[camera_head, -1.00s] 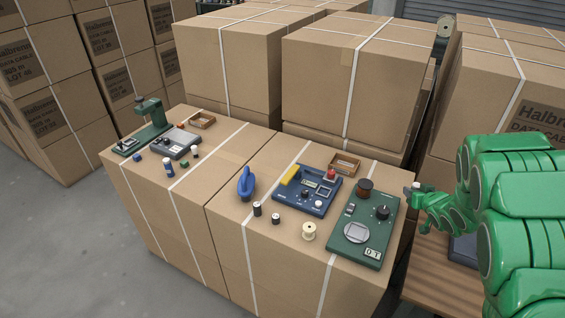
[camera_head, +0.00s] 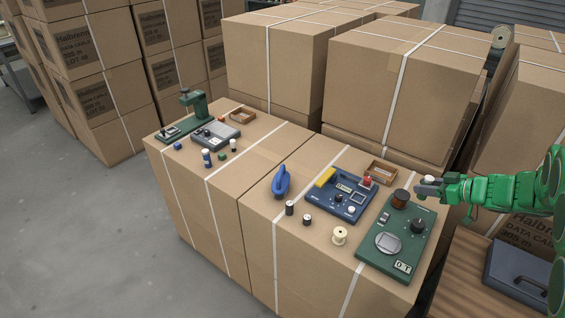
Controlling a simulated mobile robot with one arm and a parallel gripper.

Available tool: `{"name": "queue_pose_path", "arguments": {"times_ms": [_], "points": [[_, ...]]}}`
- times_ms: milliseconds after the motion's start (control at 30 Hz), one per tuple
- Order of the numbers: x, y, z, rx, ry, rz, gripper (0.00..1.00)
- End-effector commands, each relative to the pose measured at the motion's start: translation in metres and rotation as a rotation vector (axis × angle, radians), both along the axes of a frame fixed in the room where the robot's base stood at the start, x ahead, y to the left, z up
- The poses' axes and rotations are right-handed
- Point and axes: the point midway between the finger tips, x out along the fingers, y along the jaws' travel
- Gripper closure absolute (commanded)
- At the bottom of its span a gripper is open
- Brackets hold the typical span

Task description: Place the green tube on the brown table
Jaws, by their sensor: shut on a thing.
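My gripper (camera_head: 422,189) is at the right, beside and above the far edge of the green device on the carton. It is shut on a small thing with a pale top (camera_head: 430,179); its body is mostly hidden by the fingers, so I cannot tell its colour. No other green tube stands out; a small green block (camera_head: 223,157) lies on the left carton. The brown wooden table (camera_head: 463,279) is at the lower right, below my arm, partly cut off by the frame.
A dark blue-grey case (camera_head: 515,268) lies on the wooden table, whose left part is bare. The green device (camera_head: 397,258), a dark red-brown spool (camera_head: 400,198), a pale spool (camera_head: 340,235) and a blue device (camera_head: 345,205) stand on the carton. Large cartons (camera_head: 400,90) rise behind.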

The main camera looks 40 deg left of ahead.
Motion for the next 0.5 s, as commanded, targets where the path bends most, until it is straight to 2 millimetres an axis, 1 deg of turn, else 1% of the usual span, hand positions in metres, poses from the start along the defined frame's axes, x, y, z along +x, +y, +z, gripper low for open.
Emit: {"name": "queue_pose_path", "arguments": {"times_ms": [267,367,500], "points": [[-0.003,-0.002,0.001,0.001,-0.002,0.03,0.97],[0.0,-0.001,0.0,0.002,-0.002,0.03,0.97],[0.012,0.002,-0.005,0.003,-0.003,0.03,0.97]]}}
